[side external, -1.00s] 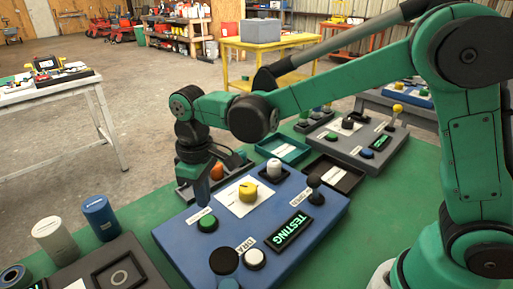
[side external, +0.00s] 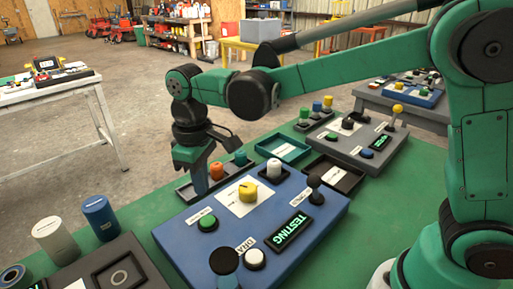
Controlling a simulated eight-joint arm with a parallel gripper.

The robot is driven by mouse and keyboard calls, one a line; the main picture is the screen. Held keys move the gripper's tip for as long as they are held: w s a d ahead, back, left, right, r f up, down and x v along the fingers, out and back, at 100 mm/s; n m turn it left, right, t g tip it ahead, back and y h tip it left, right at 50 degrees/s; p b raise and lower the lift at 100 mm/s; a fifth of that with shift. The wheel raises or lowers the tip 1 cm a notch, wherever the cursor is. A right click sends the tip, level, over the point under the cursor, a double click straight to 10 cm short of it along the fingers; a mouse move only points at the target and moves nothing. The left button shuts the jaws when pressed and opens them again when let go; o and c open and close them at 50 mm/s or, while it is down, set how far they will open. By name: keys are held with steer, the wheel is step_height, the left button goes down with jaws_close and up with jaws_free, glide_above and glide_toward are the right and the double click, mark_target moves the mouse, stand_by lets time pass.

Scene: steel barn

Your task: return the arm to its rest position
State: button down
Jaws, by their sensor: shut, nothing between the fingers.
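My gripper (side external: 200,182) is shut and empty. It points down near the far left corner of the blue control panel (side external: 180,243), in front of the grey tray with the orange cylinder (side external: 217,170) and teal cylinder (side external: 240,158). It looks raised a little above the panel's level, but its exact height is hard to tell. My green arm reaches across from the right. The blue panel carries a green button (side external: 207,222), a yellow knob (side external: 247,190), a white knob (side external: 273,168), a black joystick (side external: 314,183) and a display reading TESTING (side external: 288,231).
A grey panel (side external: 377,165) and teal tray (side external: 289,151) lie beyond the blue panel. White (side external: 56,238) and blue (side external: 101,217) cylinders stand at the left beside a dark board (side external: 125,285). A white table (side external: 50,88) stands back left. Open floor lies between.

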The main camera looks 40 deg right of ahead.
steer(key=s+d+r+m+t, duration=0.2)
steer(key=s+d+m+t, duration=0.4)
steer(key=d, duration=0.6)
steer(key=s+t, duration=0.1)
steer(key=s, duration=0.1)
steer(key=shift+s+d, duration=0.25)
steer(key=shift+s, duration=0.15)
